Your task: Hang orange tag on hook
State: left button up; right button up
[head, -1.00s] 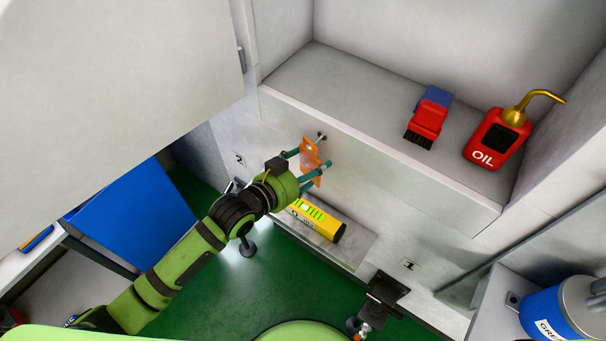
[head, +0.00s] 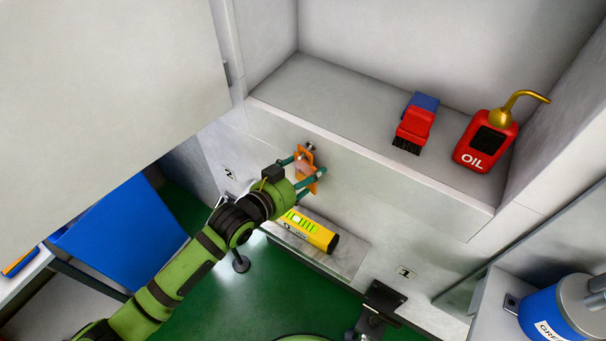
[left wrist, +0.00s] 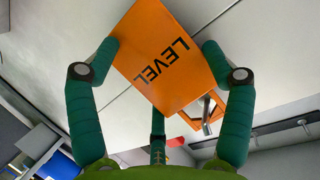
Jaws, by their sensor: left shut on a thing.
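The orange tag (head: 307,181) is held by my left gripper (head: 305,168) in front of the grey machine wall. In the left wrist view the tag (left wrist: 165,60) reads LEVEL, and the green fingers (left wrist: 162,48) close on its two sides. The metal hook (head: 310,147) sticks out of the wall at the tag's upper end. In the left wrist view the hook (left wrist: 206,116) shows at the tag's open loop. I cannot tell whether it passes through the loop. My right gripper is not in view.
A yellow level (head: 310,231) lies on a small ledge below the tag. A blue grease container (head: 560,315) is at the lower right.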

pick_arm(q)
jog(key=shift+a+f, duration=0.1)
jog(key=shift+f, duration=0.1)
jog(key=o, duration=0.8)
jog(key=shift+o, duration=0.2)
jog(key=shift+s+r, duration=0.1)
